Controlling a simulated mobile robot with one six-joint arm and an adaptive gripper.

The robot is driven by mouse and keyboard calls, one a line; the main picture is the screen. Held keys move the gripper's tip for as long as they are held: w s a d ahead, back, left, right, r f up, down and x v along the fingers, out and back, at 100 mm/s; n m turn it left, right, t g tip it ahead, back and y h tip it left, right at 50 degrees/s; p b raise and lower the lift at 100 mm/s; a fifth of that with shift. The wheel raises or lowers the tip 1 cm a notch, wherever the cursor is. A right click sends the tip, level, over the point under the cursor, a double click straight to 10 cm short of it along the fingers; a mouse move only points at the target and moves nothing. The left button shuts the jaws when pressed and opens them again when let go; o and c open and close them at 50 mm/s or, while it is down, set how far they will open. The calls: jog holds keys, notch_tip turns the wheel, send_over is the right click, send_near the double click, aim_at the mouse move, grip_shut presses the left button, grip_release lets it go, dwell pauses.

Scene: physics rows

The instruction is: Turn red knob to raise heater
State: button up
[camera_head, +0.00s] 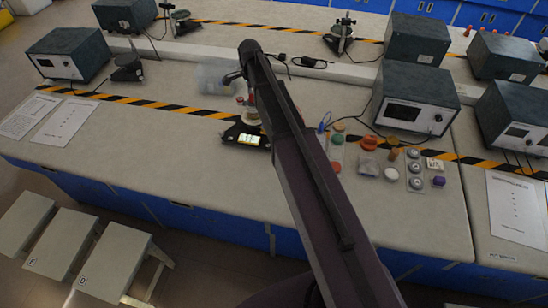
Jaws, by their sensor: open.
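A small lab apparatus stands on the grey bench near the middle of the head view. It has a black base with a lit display (248,139), and a clear glass vessel (212,79) sticks out at its upper left. A small red part (252,99) shows beside my arm; it may be the red knob, but it is too small to be sure. My arm crosses the picture from the bottom and covers the right side of the apparatus. My gripper cannot be made out; the far arm end and the apparatus overlap there.
Dark instrument boxes stand at the left (67,54) and right (414,98). Several small coloured stoppers and pieces lie to the right of my arm, with an orange one (368,143) among them. Stools (113,263) stand at lower left. The bench front left of my arm is clear.

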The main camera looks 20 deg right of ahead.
aim_at(253, 96)
jog(key=shift+m, duration=1)
notch_tip(253, 96, up, 14)
jog(key=p, duration=1.4)
jog(key=s+f+n+b, duration=0.9)
jog(key=s, duration=0.4)
jog(key=s+f+n+b, duration=0.9)
jog(key=s+f+b, duration=0.1)
jog(key=s, duration=0.3)
jog(key=shift+d+f+n, duration=0.25)
jog(key=shift+n, duration=0.05)
jog(key=shift+s, duration=0.1)
